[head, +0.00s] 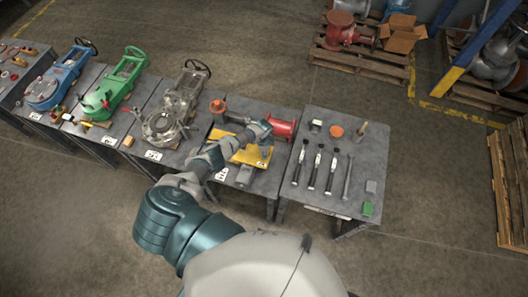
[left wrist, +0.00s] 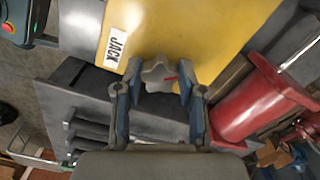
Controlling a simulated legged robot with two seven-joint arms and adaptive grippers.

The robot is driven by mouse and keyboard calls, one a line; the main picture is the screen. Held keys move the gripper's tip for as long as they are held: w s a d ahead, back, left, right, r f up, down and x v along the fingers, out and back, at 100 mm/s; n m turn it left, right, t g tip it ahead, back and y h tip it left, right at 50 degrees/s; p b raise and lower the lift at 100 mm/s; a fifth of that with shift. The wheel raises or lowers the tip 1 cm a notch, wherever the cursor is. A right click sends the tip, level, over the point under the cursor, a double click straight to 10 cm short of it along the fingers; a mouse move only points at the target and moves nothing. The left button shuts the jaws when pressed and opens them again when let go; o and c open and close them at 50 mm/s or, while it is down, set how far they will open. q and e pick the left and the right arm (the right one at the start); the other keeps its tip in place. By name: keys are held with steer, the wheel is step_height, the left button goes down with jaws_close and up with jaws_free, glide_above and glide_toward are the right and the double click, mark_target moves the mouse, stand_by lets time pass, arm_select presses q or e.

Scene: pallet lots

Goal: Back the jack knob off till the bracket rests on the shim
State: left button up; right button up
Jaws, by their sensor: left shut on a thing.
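The jack knob (left wrist: 158,76) is a pale grey lobed knob with a small red mark, in the upper middle of the left wrist view. My left gripper (left wrist: 159,92) has a finger on each side of it and is shut on it. In the head view my left gripper (head: 264,141) is over the yellow bracket (head: 245,154) and hides the knob. The yellow bracket (left wrist: 205,25) fills the top of the left wrist view, beside a white "JACK" label (left wrist: 118,45). I cannot make out the shim or any gap under the bracket. My right gripper is not in view.
A red flanged cylinder (head: 283,128) stands close to the gripper, also large in the left wrist view (left wrist: 250,105). The right-hand table (head: 325,195) holds several tools. Valves stand on benches to the left.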

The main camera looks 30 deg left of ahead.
arm_select(q)
steer(key=shift+w+a+r, duration=0.1)
steer(key=shift+w+r, duration=0.05)
steer(key=shift+w, duration=0.15)
steer(key=o, duration=0.9)
steer(key=shift+o, duration=1.2)
steer(key=shift+s, duration=0.1)
step_height(320, 180, up, 12)
steer(key=shift+f, duration=0.2)
